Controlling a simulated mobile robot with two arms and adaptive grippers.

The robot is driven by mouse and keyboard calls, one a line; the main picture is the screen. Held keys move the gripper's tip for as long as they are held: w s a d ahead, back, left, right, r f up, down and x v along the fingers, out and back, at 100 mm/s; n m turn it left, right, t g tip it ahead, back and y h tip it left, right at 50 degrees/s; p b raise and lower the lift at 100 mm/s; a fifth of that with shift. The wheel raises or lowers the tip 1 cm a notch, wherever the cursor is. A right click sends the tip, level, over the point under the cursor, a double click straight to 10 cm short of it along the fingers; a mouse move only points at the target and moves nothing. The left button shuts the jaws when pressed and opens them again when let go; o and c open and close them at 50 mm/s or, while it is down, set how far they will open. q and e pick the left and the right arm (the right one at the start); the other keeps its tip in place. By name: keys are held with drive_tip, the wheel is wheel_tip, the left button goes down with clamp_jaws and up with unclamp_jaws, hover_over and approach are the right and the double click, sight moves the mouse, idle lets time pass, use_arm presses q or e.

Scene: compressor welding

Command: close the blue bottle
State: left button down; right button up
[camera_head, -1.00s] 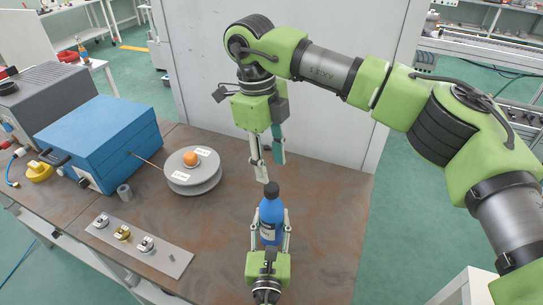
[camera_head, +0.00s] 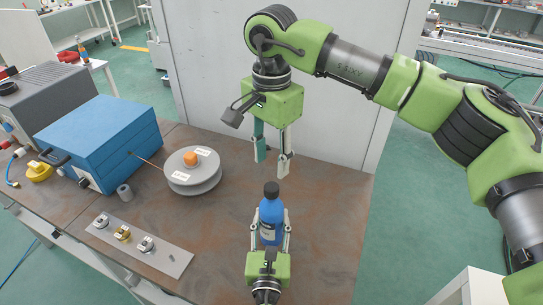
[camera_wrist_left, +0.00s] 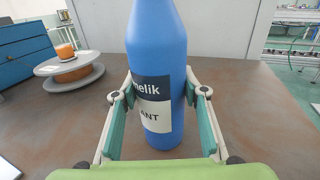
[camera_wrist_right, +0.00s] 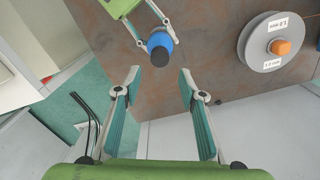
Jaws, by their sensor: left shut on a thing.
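The blue bottle (camera_head: 271,215) stands upright on the brown table, with a black cap (camera_head: 271,188) on its top. I cannot tell how tightly the cap sits. My left gripper (camera_head: 269,231) is shut on the bottle's body. In the left wrist view, the blue bottle (camera_wrist_left: 157,60) with its white and dark label is between the two fingers; its top is out of frame. My right gripper (camera_head: 272,166) is open and empty, above and behind the bottle, fingers pointing down. In the right wrist view, the cap (camera_wrist_right: 160,54) shows beyond the open fingers (camera_wrist_right: 158,90).
A grey spool (camera_head: 193,178) with an orange knob and a blue box (camera_head: 100,140) stand left of the bottle. A metal plate (camera_head: 170,259) with small fittings lies at front left. A pale panel (camera_head: 330,90) rises behind the table. The table right of the bottle is clear.

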sight(271, 187)
drive_tip(key=shift+f, duration=0.1)
drive_tip(key=shift+f, duration=3.9)
clamp_jaws()
drive_tip(key=m, duration=0.8)
drive_tip(key=shift+m, duration=0.4)
drive_tip(key=m, duration=0.3)
drive_tip(key=shift+m, duration=0.3)
drive_tip(key=m, duration=0.5)
drive_tip(key=shift+m, duration=0.3)
drive_tip(key=shift+o, duration=0.9)
unclamp_jaws()
